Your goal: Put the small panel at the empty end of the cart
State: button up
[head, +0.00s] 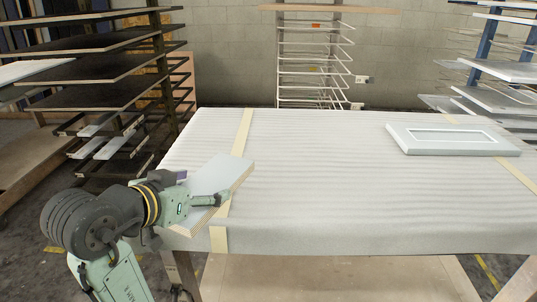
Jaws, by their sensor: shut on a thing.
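The cart (300,180) has a pale, ribbed padded top that fills the middle of the head view. My gripper (203,194) is at the cart's left end and is shut on the small panel (218,174), a light grey board with a pale wooden edge. The small panel is tilted and lies over the left part of the cart top, close to the cream strap. I cannot tell whether it touches the padding. A white framed panel (400,140) lies flat at the cart's right end. My gripper hides part of the small panel's near side.
Cream straps cross the cart top at left (243,130) and right (518,175). The middle of the top is clear. A dark shelf rack (110,70) stands behind at left, a wire rack (312,70) behind the middle, and another rack (505,72) at right.

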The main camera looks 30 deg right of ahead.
jog(key=w+d+p, duration=0.1)
jog(key=w+d, duration=0.2)
jog(key=w, duration=0.1)
jog(key=w+d+f+p, duration=0.1)
jog(key=w+d, duration=0.2)
jog(key=w, duration=0.1)
jog(key=w+d+p, duration=0.1)
jog(key=w+d, duration=0.1)
jog(key=w, duration=0.3)
jog(key=shift+d+f, duration=0.15)
jog(key=shift+d, duration=0.25)
jog(key=shift+w+d+f, duration=0.1)
jog(key=shift+w, duration=0.05)
jog(key=shift+f+p, duration=0.75)
jog(key=shift+f, duration=0.95)
jog(key=shift+f, duration=0.15)
jog(key=o, duration=1.9)
